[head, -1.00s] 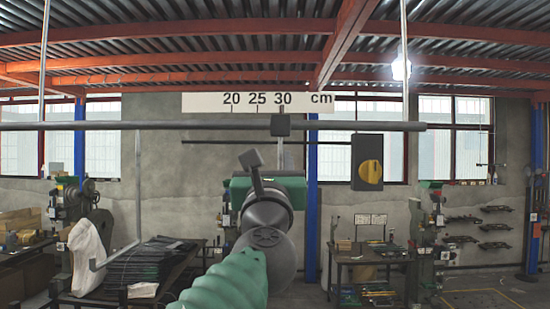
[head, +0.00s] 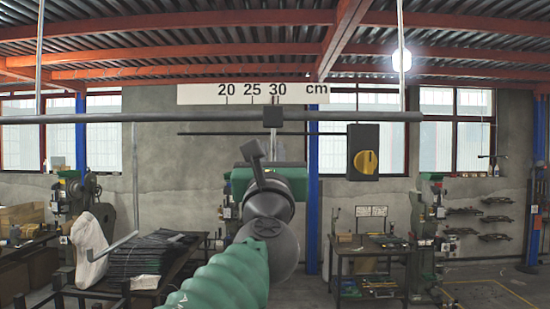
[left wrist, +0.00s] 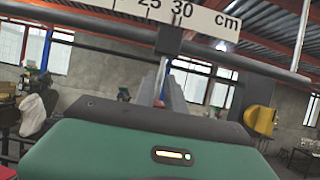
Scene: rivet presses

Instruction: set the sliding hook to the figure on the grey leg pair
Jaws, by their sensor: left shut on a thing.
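The sliding hook's dark block (head: 272,117) sits on a grey horizontal rail (head: 200,118), under a white scale (head: 205,94) marked 20, 25, 30 and cm. The block is at, or slightly left of, the 30 tick. A thin stem hangs from the block, which also shows in the left wrist view (left wrist: 169,40). My left gripper (left wrist: 164,88) is shut on this stem below the block. In the head view, my wrist hides the lower stem. I cannot make out a grey leg pair with a figure. My right gripper is not in view.
A black box with a yellow knob (head: 366,161) is at the right end of a thin dark rod (head: 220,134) below the rail. A grey bent bar (head: 135,190) hangs from the rail at left. Work tables (head: 372,250) and presses stand farther back.

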